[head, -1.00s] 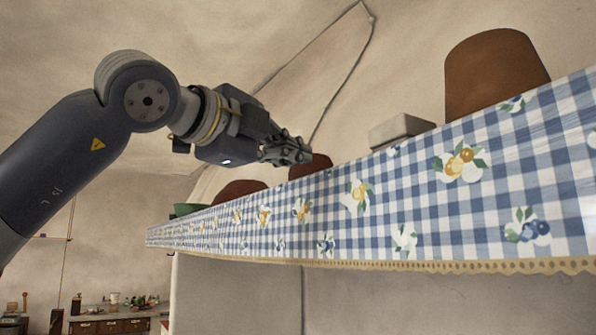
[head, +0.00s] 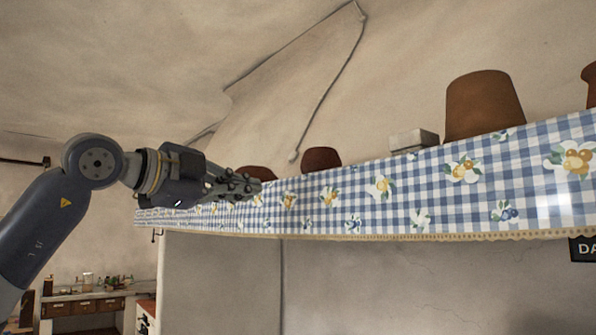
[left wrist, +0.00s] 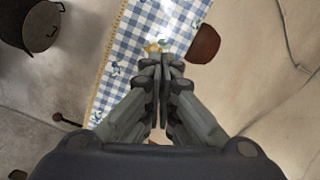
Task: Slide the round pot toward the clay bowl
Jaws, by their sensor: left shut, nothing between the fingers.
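Several brown clay vessels stand on the cloth-covered shelf (head: 330,205). A small rounded dark red-brown one (head: 321,160) is near its middle. Another low brown one (head: 257,173) is partly hidden behind my left gripper (head: 258,187). A large brown tapered pot (head: 485,105) stands farther right. I cannot tell which are the round pot and clay bowl. My left gripper is shut and empty, at the shelf's front edge. In the left wrist view its fingertips (left wrist: 160,62) are together over the cloth, with a red-brown vessel (left wrist: 203,43) ahead and right, apart from them. My right gripper is not in view.
A pale grey block (head: 413,140) stands left of the large pot, and another reddish vessel (head: 590,85) is cut off at the right edge. A dark pot with handles (left wrist: 30,25) is beyond the shelf in the left wrist view. Wall rises behind the shelf.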

